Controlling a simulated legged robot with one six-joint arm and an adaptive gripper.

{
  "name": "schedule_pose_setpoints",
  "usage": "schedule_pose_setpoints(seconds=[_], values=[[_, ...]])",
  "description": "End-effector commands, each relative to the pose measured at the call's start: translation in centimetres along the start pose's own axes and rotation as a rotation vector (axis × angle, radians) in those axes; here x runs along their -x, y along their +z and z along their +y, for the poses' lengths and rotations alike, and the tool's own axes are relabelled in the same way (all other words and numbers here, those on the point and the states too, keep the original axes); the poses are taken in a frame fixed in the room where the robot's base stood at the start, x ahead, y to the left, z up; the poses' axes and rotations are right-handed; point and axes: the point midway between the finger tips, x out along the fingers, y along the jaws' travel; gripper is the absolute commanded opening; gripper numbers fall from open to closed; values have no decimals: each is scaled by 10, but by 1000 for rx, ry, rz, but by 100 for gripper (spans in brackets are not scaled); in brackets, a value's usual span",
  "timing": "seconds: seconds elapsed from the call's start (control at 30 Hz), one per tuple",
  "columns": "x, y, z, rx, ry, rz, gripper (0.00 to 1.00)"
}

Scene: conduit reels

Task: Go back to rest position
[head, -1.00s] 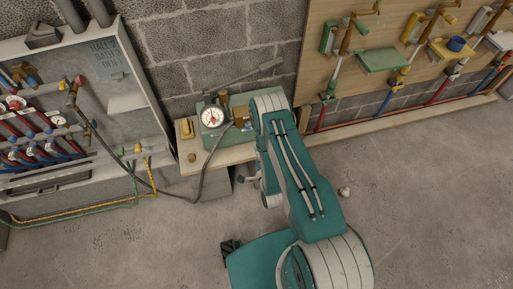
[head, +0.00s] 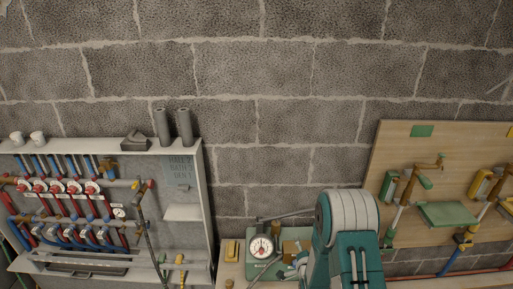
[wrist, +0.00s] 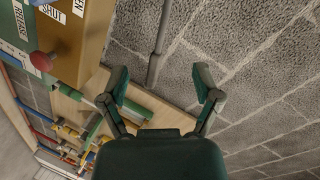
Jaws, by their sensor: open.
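My gripper (wrist: 160,92) is open in the wrist view, with its two dark green fingers wide apart and nothing between them. A grey rod (wrist: 159,45) shows beyond the fingers, in front of the block wall. In the head view my teal and white arm rises at the bottom, right of centre, and mostly hides the gripper. Left of the arm is a green test unit with a round white gauge (head: 261,247) on a small wooden bench. The wrist view shows a brown block (wrist: 85,35) with a SHUT label and a red knob (wrist: 42,61) close by at upper left.
A grey cabinet (head: 208,215) with red and blue pipes and several gauges stands at left. A wooden board (head: 400,150) with valves and a green shelf (head: 445,214) is at right. The block wall (head: 285,85) above is bare.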

Motion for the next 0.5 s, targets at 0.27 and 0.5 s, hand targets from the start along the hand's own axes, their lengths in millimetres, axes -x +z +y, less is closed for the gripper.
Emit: schedule_pose_setpoints(seconds=[0.27,0.5], values=[[19,-46,-77,179,107,-78,82],[61,-77,-129,331,194,-165,82]])
